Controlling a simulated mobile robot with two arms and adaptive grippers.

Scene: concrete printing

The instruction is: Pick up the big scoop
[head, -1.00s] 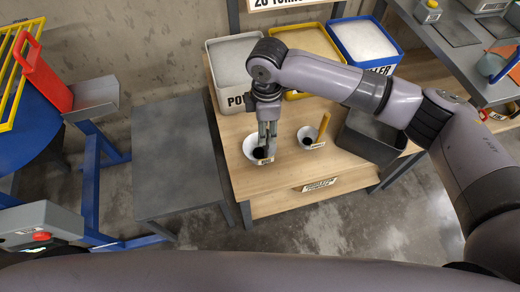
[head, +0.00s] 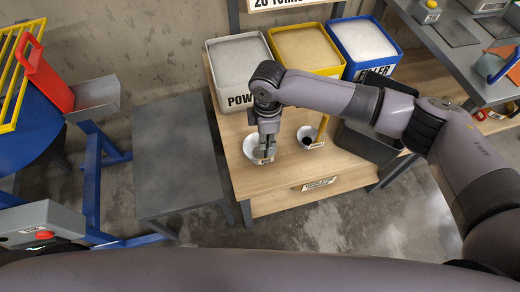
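The larger white scoop (head: 250,147) sits on the wooden table, left of a smaller white scoop (head: 307,133) with an upright yellow handle (head: 323,129). My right gripper (head: 267,151) points down over the larger scoop, with its fingertips at the bowl. The gripper covers most of this scoop's inside and its handle. Whether the fingers are closed on the handle is hidden. A small label (head: 264,161) shows at the scoop's front edge. My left gripper is out of view.
Bins of powder (head: 238,62), yellow-rimmed material (head: 303,49) and filler (head: 363,42) stand behind. A dark grey tray (head: 366,143) is to the right, partly behind my arm. A bare grey table (head: 178,155) stands at left.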

